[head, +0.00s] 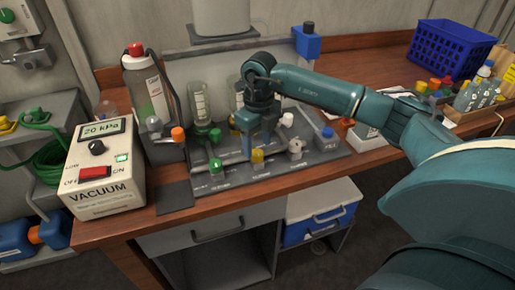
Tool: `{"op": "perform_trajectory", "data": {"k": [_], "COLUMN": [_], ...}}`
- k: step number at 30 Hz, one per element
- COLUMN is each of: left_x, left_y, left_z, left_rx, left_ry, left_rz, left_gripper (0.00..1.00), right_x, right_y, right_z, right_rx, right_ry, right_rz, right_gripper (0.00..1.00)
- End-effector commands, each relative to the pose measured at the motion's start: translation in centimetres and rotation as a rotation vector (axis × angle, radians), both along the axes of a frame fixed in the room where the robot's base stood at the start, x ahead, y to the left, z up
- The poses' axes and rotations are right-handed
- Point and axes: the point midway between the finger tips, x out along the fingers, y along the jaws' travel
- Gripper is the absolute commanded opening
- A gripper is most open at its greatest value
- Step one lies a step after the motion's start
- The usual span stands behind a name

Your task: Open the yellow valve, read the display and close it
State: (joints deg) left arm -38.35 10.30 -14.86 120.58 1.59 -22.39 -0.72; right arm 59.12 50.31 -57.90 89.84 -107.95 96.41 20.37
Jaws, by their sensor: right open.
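The yellow valve (257,156) sits near the front of a grey manifold panel (235,180) on the wooden bench. My right gripper (255,143) comes in from the right and points down just above and behind the yellow valve. Its jaws are open; I cannot tell whether they touch the valve. The display (101,127) is on the white vacuum box at the left and reads 20 kPa. My left gripper is not in view.
A green valve (215,165) and a white valve (295,148) flank the yellow one. Glass vessels (199,100) stand behind the panel. A blue basket (450,52) is back right.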

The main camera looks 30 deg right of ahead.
Motion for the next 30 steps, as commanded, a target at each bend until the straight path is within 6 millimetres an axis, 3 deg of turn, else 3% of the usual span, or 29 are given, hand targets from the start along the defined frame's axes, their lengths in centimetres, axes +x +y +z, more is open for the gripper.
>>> {"op": "perform_trajectory", "data": {"k": [6, 13, 18, 30], "left_x": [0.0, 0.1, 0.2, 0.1], "left_y": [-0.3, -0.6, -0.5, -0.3], "left_z": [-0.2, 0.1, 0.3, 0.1], "left_rx": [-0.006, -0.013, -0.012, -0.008], "left_ry": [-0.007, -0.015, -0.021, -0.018], "left_rz": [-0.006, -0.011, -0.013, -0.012], "left_gripper": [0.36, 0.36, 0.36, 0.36], "right_x": [0.1, 0.1, 0.1, 0.1], "right_y": [-0.1, -0.2, -0.2, -0.3], "right_z": [5.1, 9.2, 10.4, 10.6], "right_rx": [0.002, 0.001, 0.001, 0.0], "right_ry": [-0.007, -0.004, -0.001, 0.0], "right_rz": [0.001, -0.001, -0.001, -0.001], "right_gripper": [0.52, 0.52, 0.52, 0.52]}}
